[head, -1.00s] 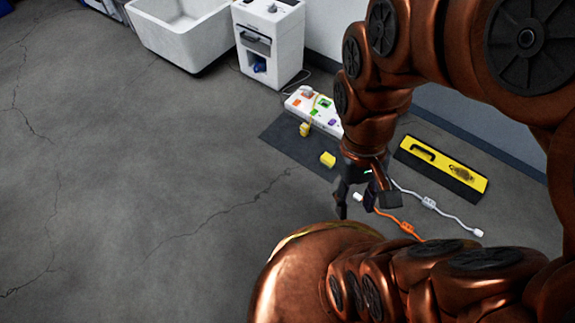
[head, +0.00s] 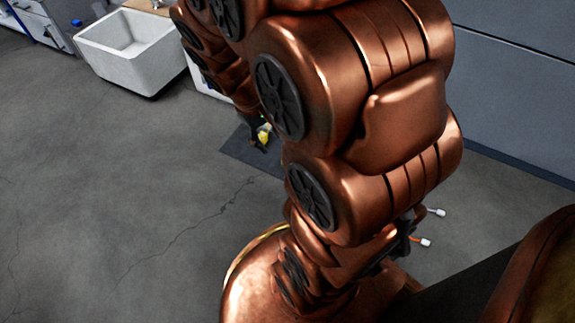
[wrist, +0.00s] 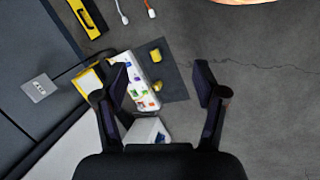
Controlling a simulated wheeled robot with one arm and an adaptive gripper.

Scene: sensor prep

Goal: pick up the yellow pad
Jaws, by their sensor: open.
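Two small yellow pieces lie by a dark mat (wrist: 175,82) on the floor: one yellow piece (wrist: 155,55) farther from my gripper's base, the other yellow piece (wrist: 157,86) nearer. I cannot tell which is the yellow pad. My gripper (wrist: 160,86) is open and empty, with its fingers spread either side of the nearer piece in the wrist picture; it appears above the floor. In the head view my arm hides most of this area; a bit of yellow (head: 263,134) shows on the mat.
A white board (wrist: 140,78) with coloured items lies beside the yellow pieces. A yellow panel (wrist: 87,81) is partly behind the left finger. A yellow tool with a black handle (wrist: 84,14) and cable ends (wrist: 150,12) lie beyond. A white sink (head: 130,48) stands at the back. Open floor lies left.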

